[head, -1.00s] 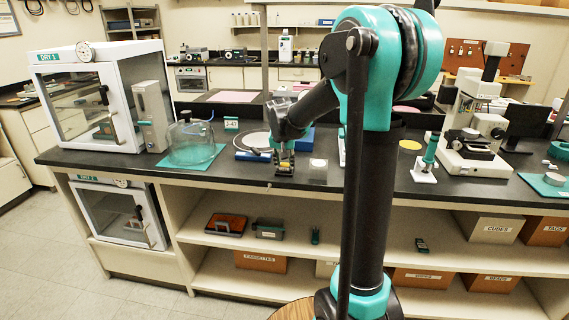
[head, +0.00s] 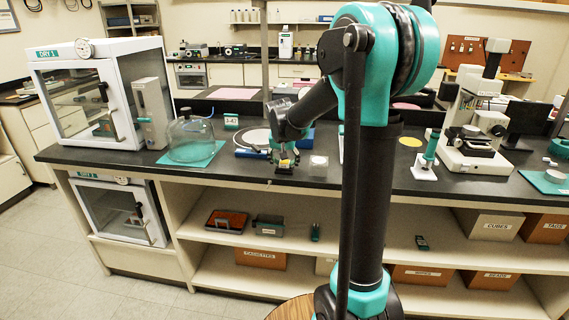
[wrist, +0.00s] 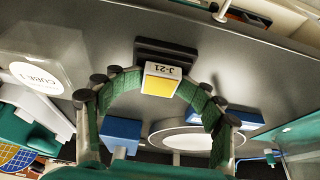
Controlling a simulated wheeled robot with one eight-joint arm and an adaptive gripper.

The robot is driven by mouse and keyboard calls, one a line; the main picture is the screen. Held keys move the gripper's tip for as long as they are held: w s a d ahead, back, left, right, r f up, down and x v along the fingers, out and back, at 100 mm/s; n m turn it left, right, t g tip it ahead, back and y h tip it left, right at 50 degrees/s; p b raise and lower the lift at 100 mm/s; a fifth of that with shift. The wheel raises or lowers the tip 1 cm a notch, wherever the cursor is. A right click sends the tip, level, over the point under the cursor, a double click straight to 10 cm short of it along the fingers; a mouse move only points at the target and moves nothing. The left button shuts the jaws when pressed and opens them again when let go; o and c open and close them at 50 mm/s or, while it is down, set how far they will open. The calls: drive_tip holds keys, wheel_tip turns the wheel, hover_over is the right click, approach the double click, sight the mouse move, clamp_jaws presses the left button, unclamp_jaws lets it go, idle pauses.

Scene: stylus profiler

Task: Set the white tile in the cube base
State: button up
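A small block (wrist: 161,78) with a white top marked J-21 and a yellow face stands against a black base (wrist: 165,53) in the wrist view. In the head view its yellow part (head: 285,163) shows at the bench's front. My gripper (wrist: 162,82) is at this block. Its green-padded fingers curve in from both sides, their tips close to the block's edges; contact is unclear. A clear box (wrist: 36,65) labelled CUBE-1 stands at the left of the wrist view. In the head view this clear box (head: 318,166) is just right of my gripper, with something white at its top.
A glass dome on a teal mat (head: 191,140) is left of my gripper. A white round plate (wrist: 195,137) and a blue block (wrist: 122,134) lie close by. A white-based teal tool (head: 427,160) and a microscope-like instrument (head: 470,145) stand to the right.

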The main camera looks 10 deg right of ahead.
idle(0.4)
drive_tip(key=shift+r, duration=0.25)
drive_tip(key=v, duration=1.3)
drive_tip(key=s+d+f+n, duration=0.1)
drive_tip(key=s+d+f, duration=0.1)
drive_tip(key=s+f, duration=0.9)
drive_tip(key=s+d+f+n+y, duration=0.1)
drive_tip(key=s+d+f+n, duration=0.1)
drive_tip(key=s+f, duration=1)
drive_tip(key=s+d, duration=0.1)
drive_tip(key=s, duration=0.1)
drive_tip(key=shift+s+d+n, duration=0.3)
drive_tip(key=shift+s, duration=0.1)
